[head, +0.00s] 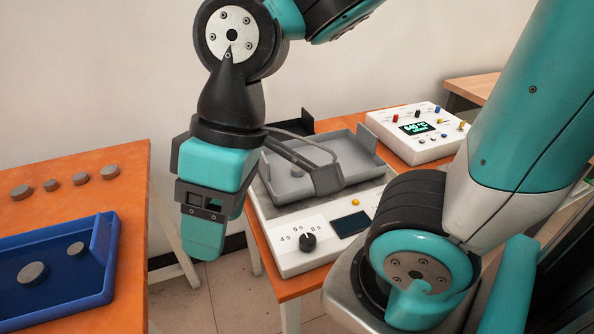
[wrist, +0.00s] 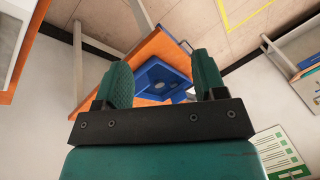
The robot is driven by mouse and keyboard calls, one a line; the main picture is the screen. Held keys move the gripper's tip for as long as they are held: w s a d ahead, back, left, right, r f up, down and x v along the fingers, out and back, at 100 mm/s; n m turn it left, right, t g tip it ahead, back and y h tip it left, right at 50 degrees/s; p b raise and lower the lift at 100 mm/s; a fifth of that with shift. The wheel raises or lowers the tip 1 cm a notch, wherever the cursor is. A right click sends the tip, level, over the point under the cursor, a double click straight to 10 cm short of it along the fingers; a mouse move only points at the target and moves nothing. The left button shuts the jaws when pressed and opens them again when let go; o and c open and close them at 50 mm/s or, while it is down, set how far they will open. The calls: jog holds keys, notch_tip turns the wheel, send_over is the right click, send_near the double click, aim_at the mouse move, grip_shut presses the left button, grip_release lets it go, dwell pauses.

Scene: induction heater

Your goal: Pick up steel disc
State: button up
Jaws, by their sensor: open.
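Several grey steel discs are in the head view. Two more, a larger disc (head: 32,273) and a smaller disc (head: 75,248), lie in the blue tray (head: 107,258). Others stand in a row behind it, such as the rightmost disc (head: 109,172). My gripper (head: 206,238) is open and empty, in the air between the two tables. In the wrist view my gripper (wrist: 163,70) has its fingers apart, with the blue tray (wrist: 146,80) far off between them.
The heater (head: 290,250) has a dial and dark display on its front and stands on an orange table. A white control box (head: 415,145) with a green readout is behind it at right. The left orange table (head: 135,180) has bare space around its tray. A floor gap separates the tables.

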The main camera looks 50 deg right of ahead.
dwell(0.4)
jog(key=m+h+p, duration=0.4)
jog(key=m+p, duration=0.9)
jog(key=m, duration=1.3)
send_over(298, 168)
notch_tip(298, 168, down, 14)
jog(key=shift+d+r, duration=0.1)
jog(key=shift+d, duration=0.05)
jog(key=shift+f+p, duration=0.95)
jog(key=shift+f, duration=2.05)
jog(key=shift+c, duration=0.3)
